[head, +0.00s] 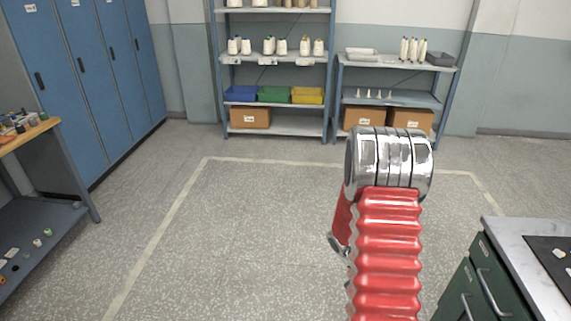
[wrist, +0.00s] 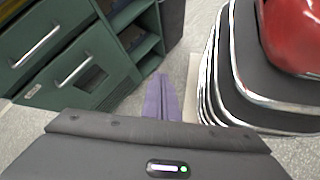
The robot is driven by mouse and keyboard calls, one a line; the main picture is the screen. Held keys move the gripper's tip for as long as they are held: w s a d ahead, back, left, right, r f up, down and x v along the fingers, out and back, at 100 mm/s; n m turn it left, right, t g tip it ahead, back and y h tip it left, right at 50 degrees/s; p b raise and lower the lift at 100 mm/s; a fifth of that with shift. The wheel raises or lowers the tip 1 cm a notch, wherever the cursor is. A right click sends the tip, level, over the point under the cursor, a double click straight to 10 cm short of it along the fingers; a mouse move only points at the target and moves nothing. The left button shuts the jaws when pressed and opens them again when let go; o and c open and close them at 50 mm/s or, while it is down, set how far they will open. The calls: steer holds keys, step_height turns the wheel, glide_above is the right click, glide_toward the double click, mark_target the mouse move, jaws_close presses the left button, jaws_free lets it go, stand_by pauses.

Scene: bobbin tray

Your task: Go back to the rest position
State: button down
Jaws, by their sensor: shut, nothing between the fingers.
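My gripper (wrist: 161,100) shows in the wrist view as two purple fingers pressed together beyond a dark housing. They are shut with nothing between them and point down toward the speckled floor, beside a green drawer cabinet. In the head view my red ribbed arm with its silver joint rises at the right of centre, and the gripper itself is hidden there.
The green cabinet (head: 479,279) with a steel top stands at the right. A workbench (head: 22,135) is at the left, by blue lockers (head: 84,70). Shelves (head: 272,131) with thread cones and bins stand at the back wall. The floor (head: 230,240) between is clear.

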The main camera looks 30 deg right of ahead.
steer(key=w+a+r+m+t+y, duration=0.1)
steer(key=w+a+r+t, duration=0.3)
steer(key=a+r, duration=0.45)
steer(key=w+a+r+m+t+y, duration=0.1)
steer(key=w+a+r+t, duration=0.3)
steer(key=a+r, duration=0.4)
steer(key=s+a+r+n+t, duration=0.2)
steer(key=a+r+t, duration=0.4)
steer(key=a+r, duration=0.7)
steer(key=shift+a+r+y, duration=0.25)
steer(key=shift+a+y, duration=0.1)
steer(key=shift+y, duration=0.05)
stand_by(0.3)
